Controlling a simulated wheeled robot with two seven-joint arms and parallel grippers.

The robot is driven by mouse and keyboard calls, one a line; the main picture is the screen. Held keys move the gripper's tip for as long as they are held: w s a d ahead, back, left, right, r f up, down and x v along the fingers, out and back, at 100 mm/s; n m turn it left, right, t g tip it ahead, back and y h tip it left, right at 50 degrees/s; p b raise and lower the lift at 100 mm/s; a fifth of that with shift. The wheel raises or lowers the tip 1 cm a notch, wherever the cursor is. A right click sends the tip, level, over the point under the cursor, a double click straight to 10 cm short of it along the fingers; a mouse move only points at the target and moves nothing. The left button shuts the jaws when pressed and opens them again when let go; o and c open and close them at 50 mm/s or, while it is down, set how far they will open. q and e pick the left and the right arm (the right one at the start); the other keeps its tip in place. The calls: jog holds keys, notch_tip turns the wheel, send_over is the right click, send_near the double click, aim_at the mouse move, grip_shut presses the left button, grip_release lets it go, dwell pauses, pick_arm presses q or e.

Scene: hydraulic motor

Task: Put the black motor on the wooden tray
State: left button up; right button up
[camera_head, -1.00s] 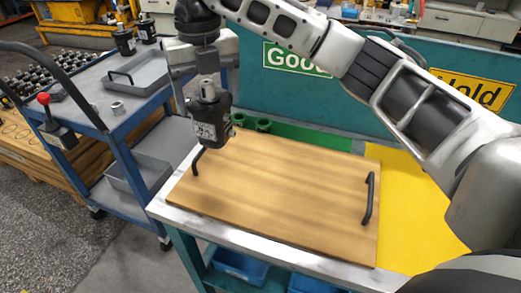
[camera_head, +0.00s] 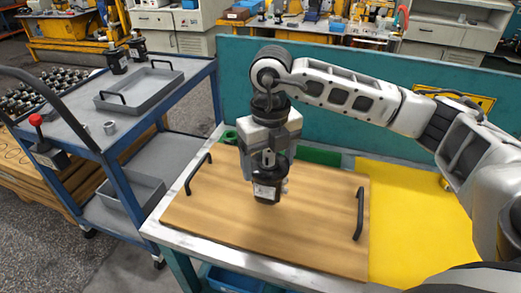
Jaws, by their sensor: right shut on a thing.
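The black motor (camera_head: 267,187) hangs upright below my right gripper (camera_head: 269,155), which is shut on its metal top end. The motor is over the back middle part of the wooden tray (camera_head: 250,235). I cannot tell whether its base touches the board or is a little above it. The wooden tray lies on the workbench and has a black handle at its left and right ends. My left gripper is not in view.
A blue cart (camera_head: 193,75) at the left holds a grey tray (camera_head: 140,88), a metal ring and two black motors (camera_head: 117,60). A yellow mat (camera_head: 410,215) lies right of the wooden tray. A teal panel (camera_head: 350,85) stands behind the bench.

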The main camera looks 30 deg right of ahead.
aim_at(272, 168)
jog(key=shift+s+d+f+p, duration=0.1)
jog(key=shift+d+f+p, duration=0.1)
jog(key=shift+f, duration=0.65)
jog(key=shift+s+d+f+p, duration=0.1)
jog(key=shift+f+p, duration=0.1)
jog(key=shift+f, duration=0.65)
jog(key=shift+a+f, duration=0.1)
jog(key=o, duration=2)
jog(key=shift+f, duration=0.15)
jog(key=shift+o, duration=0.2)
notch_tip(272, 168, up, 12)
jog(key=shift+r+b, duration=0.2)
jog(key=shift+b, duration=0.3)
